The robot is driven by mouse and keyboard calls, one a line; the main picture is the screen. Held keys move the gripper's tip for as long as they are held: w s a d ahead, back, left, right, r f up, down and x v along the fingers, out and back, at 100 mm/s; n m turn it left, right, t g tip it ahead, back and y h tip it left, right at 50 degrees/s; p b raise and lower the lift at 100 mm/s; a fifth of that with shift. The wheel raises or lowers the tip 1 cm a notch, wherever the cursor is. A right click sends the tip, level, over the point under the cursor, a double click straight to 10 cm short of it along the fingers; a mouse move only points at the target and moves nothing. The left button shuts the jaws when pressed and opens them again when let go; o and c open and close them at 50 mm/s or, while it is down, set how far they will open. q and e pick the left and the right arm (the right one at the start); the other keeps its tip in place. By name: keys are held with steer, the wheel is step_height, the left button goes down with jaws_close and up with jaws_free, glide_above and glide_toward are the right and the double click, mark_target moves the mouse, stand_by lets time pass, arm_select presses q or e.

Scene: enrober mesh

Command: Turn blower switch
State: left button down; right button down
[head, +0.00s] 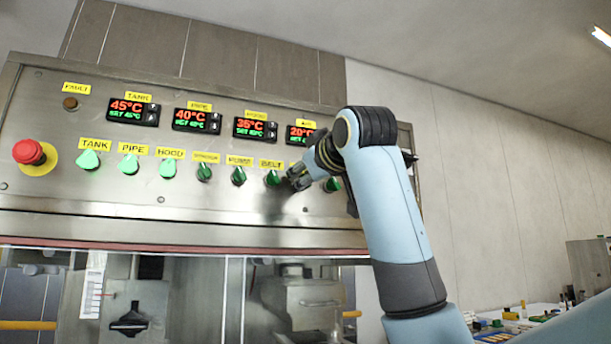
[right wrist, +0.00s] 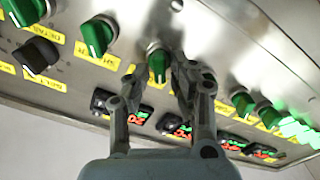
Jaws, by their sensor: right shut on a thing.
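The steel control panel (head: 110,205) carries a row of green rotary switches. My right gripper (head: 293,180) is at this row, just right of the belt switch (head: 272,178). In the right wrist view, its two fingers are shut on either side of a green knob (right wrist: 158,66), which I take to be the blower switch. The knob's pointer ridge appears roughly upright in that view. In the head view my gripper covers this knob, and its label cannot be read. Another green switch (head: 332,184) sits right of the gripper. My left gripper is not in view.
A red emergency button (head: 29,152) is at the panel's left. Temperature displays (head: 133,111) sit above the switches. A dark knob (right wrist: 37,56) and a green knob (right wrist: 97,36) are left of the held knob in the right wrist view. Machine parts (head: 300,300) show below the panel.

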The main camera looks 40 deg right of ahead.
steer(key=shift+m, duration=0.3)
steer(key=m, duration=0.7)
steer(key=d+m, duration=0.1)
steer(key=m, duration=0.3)
steer(key=shift+s+p, duration=0.1)
steer(key=shift+p, duration=0.25)
steer(key=shift+m, duration=0.3)
steer(key=c, duration=1.4)
jaws_free()
steer(key=shift+o, duration=0.2)
steer(key=shift+s, duration=0.15)
